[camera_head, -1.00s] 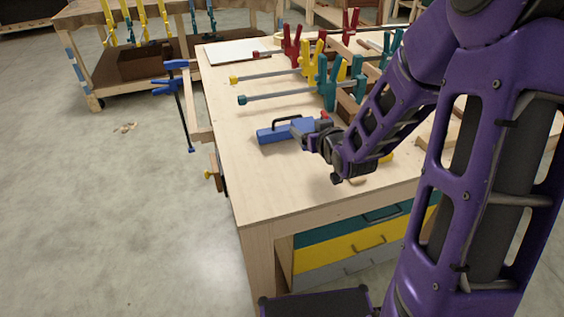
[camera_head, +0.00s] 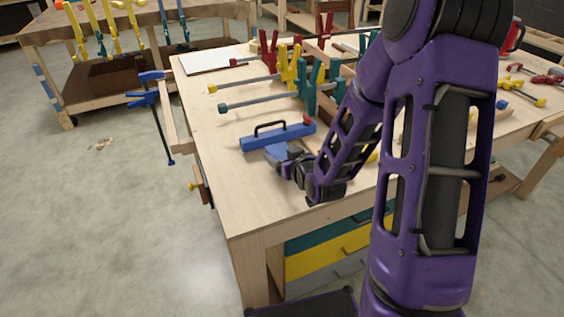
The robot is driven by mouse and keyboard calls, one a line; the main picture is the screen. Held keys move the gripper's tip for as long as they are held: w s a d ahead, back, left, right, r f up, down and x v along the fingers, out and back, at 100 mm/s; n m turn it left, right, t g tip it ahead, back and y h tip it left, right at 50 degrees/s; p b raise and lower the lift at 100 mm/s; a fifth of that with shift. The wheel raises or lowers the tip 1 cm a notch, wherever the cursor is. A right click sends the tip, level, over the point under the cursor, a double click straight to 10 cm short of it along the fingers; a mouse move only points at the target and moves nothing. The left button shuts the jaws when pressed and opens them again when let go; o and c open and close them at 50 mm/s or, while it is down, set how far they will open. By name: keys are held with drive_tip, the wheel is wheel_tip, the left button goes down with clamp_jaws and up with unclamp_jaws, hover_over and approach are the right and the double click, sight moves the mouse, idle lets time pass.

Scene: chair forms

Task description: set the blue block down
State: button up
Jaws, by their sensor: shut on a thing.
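The blue block (camera_head: 275,151) is at the tip of my gripper (camera_head: 285,158), which is shut on it. The block is partly hidden by the gripper. It is over the workbench (camera_head: 240,200), just in front of a long blue tool with a black handle (camera_head: 262,141). I cannot tell whether the block touches the bench top or is a little above it.
Teal clamps (camera_head: 309,88), a yellow clamp (camera_head: 288,68) and red clamps (camera_head: 268,50) stand behind. A blue clamp (camera_head: 155,97) hangs at the left edge. The bench top's near left is bare. My arm hides part of the right side.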

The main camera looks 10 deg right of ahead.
drive_tip(key=shift+f, duration=0.95)
